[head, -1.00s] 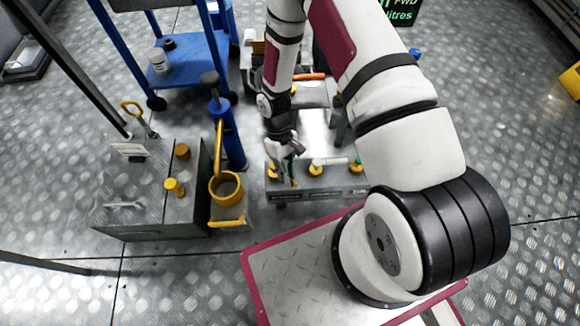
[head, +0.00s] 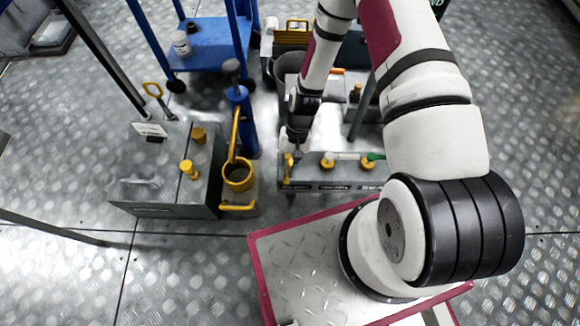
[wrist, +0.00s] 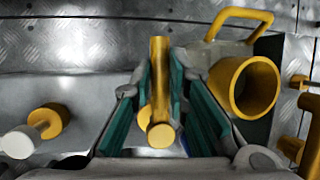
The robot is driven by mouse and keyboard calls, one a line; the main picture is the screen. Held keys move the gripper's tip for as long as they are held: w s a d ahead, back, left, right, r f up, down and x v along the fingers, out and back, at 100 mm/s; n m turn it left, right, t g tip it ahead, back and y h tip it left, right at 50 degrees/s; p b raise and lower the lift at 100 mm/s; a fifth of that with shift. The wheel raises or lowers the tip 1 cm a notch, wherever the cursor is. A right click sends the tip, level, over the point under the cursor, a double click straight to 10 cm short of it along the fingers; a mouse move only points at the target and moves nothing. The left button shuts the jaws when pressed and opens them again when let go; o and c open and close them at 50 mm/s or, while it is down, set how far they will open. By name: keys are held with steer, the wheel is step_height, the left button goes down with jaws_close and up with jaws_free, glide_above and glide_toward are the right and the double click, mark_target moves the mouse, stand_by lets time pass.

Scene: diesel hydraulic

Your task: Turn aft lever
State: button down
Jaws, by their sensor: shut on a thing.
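A low grey valve box (head: 340,180) with yellow hubs along its top stands in the middle of the head view. The yellow lever at its left end (head: 287,170) is at my gripper (head: 293,152), which comes down on it from above. In the wrist view the yellow lever (wrist: 160,80) runs lengthwise between the teal finger pads of my gripper (wrist: 162,95), which is shut on it. The lever's lower joint is partly hidden by the fingers. The box's front lettering is too blurred to tell which lever is aft.
A white-tipped yellow lever (head: 328,160) and a green-handled lever (head: 374,157) are farther right on the box. A yellow ring cup (head: 238,176) and blue post (head: 243,120) stand close left. A grey tank (head: 165,170) is farther left, a blue cart (head: 213,45) behind.

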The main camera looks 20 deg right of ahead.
steer(key=shift+a, duration=0.1)
stand_by(0.4)
steer(key=c, duration=1.6)
jaws_free()
steer(key=shift+o, duration=0.2)
steer(key=v, duration=1.2)
